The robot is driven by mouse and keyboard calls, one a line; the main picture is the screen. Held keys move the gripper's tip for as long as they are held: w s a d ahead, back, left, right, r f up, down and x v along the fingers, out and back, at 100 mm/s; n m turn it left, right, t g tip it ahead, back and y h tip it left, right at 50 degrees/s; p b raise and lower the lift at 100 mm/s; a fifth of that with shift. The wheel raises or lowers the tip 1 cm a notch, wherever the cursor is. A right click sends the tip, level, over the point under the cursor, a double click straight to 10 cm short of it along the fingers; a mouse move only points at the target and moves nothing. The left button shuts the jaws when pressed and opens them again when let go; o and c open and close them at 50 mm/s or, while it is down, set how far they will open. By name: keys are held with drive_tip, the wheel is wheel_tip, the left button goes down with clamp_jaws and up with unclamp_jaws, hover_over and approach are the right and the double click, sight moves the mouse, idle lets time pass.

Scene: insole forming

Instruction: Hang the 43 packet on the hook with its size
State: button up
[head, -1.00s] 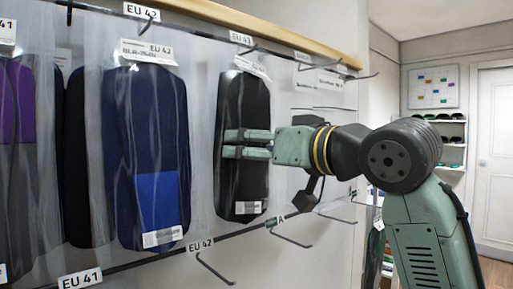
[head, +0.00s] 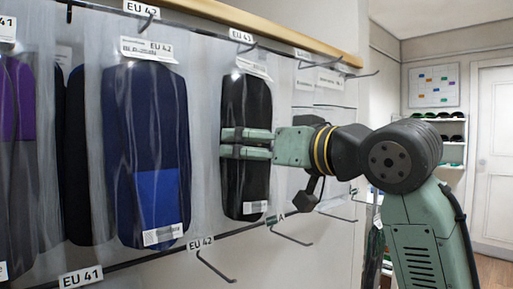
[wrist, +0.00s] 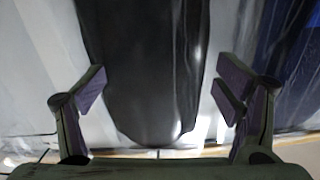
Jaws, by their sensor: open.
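A clear packet with black insoles (head: 246,185) hangs under the EU 43 label (head: 241,37), its white header close to the hook (head: 247,48) there. The size print on its header is too small to read. My gripper (head: 246,143) is at the middle of this packet in the head view, its fingers pointing left across it. I cannot tell whether a finger touches the film.
A blue packet (head: 148,150) under EU 42 hangs to the left, with purple and grey insoles (head: 20,150) further left. Lower hooks (head: 215,267) stick out below, one labelled EU 42. An upper hook (head: 362,74) at the right looks empty.

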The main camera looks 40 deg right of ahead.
drive_tip(key=shift+o, duration=0.2)
drive_tip(key=s, duration=1.2)
drive_tip(key=shift+d+r, duration=0.15)
drive_tip(key=shift+d, duration=0.2)
